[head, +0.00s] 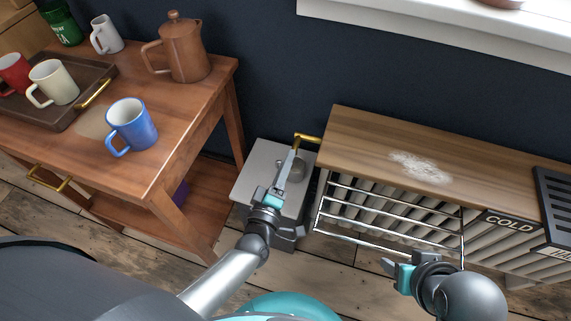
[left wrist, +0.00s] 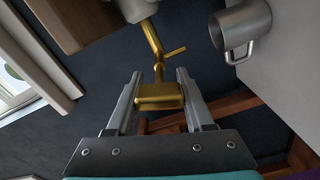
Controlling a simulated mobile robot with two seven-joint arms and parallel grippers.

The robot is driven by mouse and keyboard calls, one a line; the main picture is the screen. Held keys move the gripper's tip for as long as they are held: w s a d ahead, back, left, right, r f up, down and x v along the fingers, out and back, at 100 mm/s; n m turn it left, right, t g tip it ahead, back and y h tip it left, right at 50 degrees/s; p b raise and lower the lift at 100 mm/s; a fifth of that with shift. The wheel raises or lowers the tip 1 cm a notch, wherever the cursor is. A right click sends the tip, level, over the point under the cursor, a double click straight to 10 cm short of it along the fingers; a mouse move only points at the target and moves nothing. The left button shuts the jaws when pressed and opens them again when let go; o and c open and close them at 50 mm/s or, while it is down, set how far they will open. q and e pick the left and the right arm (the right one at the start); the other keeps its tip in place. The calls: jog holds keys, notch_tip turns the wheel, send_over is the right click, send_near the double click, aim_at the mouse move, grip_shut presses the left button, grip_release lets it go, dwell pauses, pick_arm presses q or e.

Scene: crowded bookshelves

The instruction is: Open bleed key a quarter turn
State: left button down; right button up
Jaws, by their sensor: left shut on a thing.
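The brass bleed key (head: 309,138) sticks out at the left end of the wood-topped radiator, near its top corner. In the left wrist view its flat brass grip (left wrist: 160,97) sits between the two fingers, with the stem (left wrist: 155,45) running up to a pale fitting. My left gripper (head: 293,154) is shut on the key's grip and partly hides it in the head view. My right gripper (head: 402,262) hangs in front of the radiator, away from the key; its finger gap is unclear.
A metal mug (head: 292,168) stands on a grey stand (head: 262,158) close beside my left gripper; it also shows in the left wrist view (left wrist: 241,30). A towel rail (head: 390,216) fronts the radiator (head: 400,200). A wooden cart (head: 175,140) with mugs is at left.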

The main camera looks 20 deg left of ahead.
pick_arm(q)
jog(key=shift+f+n, duration=0.1)
jog(key=shift+n, duration=0.5)
pick_arm(e)
jog(key=shift+s+d+r, duration=0.1)
jog(key=shift+s+r, duration=0.05)
jog(key=shift+r, duration=0.05)
pick_arm(q)
jog(key=shift+n, duration=0.3)
pick_arm(e)
jog(key=shift+r, duration=0.15)
jog(key=shift+d, duration=0.1)
pick_arm(q)
jog(key=shift+c, duration=1.8)
grip_release()
jog(key=shift+o, duration=0.4)
jog(key=shift+s, duration=0.1)
